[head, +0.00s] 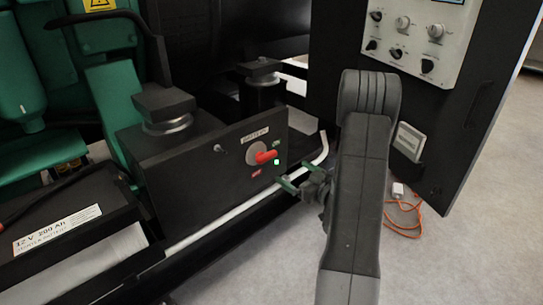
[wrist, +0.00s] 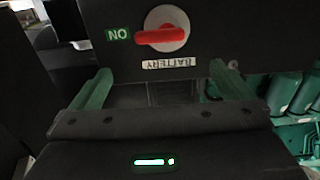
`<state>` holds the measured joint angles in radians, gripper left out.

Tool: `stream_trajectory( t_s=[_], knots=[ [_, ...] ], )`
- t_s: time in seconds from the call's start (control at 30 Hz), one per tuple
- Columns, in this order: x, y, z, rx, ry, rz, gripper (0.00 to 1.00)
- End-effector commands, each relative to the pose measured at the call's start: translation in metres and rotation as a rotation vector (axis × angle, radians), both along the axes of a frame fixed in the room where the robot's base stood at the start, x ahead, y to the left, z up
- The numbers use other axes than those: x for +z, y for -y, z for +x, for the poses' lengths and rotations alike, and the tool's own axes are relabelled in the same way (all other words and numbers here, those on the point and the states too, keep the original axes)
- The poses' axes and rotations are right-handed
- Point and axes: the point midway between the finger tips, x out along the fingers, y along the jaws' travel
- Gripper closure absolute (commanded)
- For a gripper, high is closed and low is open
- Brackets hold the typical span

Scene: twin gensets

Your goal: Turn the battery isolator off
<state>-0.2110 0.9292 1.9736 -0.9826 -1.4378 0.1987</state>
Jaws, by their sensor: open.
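The battery isolator is a red handle (head: 266,156) on a pale round plate, mounted on a dark box. In the wrist view, upside down, the handle (wrist: 162,36) lies nearly level and its end points at the green ON label (wrist: 117,34). The BATTERY label (wrist: 168,63) sits beside the plate. A red label (head: 256,173) lies below it in the head view. My gripper (head: 298,176) is open and empty, to the lower right of the handle and apart from it. Its two green fingers (wrist: 161,72) stand wide apart in the wrist view.
A white pipe (head: 225,226) runs below the box. A black panel with a grey knob plate (head: 418,38) stands right of my arm. A battery (head: 66,240) sits lower left. An orange cable (head: 405,233) lies on the floor.

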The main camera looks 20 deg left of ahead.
Motion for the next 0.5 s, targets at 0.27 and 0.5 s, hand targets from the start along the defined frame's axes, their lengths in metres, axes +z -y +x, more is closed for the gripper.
stream_trajectory(
  t_s=[0.27,0.5],
  knots=[
    [-0.001,-0.053,0.020,0.004,0.003,0.000,0.00],
    [-0.001,-0.094,0.038,0.001,0.002,0.000,0.00]
  ],
)
